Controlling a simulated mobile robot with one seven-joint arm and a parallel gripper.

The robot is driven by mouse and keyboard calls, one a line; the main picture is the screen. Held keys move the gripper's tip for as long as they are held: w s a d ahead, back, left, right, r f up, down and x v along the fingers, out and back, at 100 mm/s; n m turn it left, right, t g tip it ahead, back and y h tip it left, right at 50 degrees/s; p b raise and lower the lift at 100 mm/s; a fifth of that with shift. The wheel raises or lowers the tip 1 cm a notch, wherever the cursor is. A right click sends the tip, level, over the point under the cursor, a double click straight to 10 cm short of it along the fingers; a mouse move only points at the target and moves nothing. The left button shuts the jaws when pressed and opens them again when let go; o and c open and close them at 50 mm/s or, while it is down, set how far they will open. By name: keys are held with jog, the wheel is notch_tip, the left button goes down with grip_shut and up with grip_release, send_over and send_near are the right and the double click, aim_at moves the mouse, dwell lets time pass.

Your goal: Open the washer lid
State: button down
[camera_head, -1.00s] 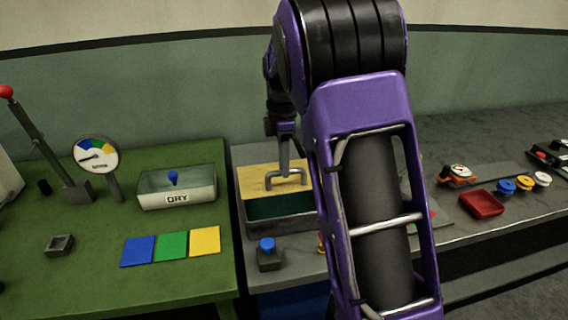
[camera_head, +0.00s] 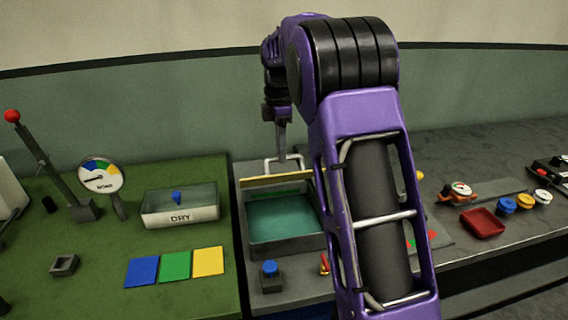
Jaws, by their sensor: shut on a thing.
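The washer (camera_head: 255,243) is a grey box on the grey bench, with a teal interior (camera_head: 280,216) now showing. Its yellow lid (camera_head: 262,182) is tilted up at the back edge and seen nearly edge-on. The lid's pale handle (camera_head: 268,165) stands at the lid's far side. My gripper (camera_head: 283,156) is at the handle, behind the raised lid, and is shut on it. The fingertips are small and partly hidden. My purple arm covers the washer's right side.
A blue button (camera_head: 270,268) on a dark block stands in front of the washer. A DRY tray (camera_head: 180,205) and blue, green and yellow squares (camera_head: 174,267) are on the green table at left. A red tray (camera_head: 482,223) and several coloured knobs (camera_head: 507,205) are at right.

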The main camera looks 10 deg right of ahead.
jog(key=w+r, duration=0.2)
jog(key=w, duration=0.7)
dwell(0.4)
dwell(0.4)
jog(key=c, duration=0.8)
grip_release()
jog(key=shift+w+f, duration=0.1)
jog(key=shift+w, duration=0.1)
jog(key=shift+s+r, duration=0.1)
jog(key=shift+r, duration=0.1)
jog(key=shift+s, duration=0.1)
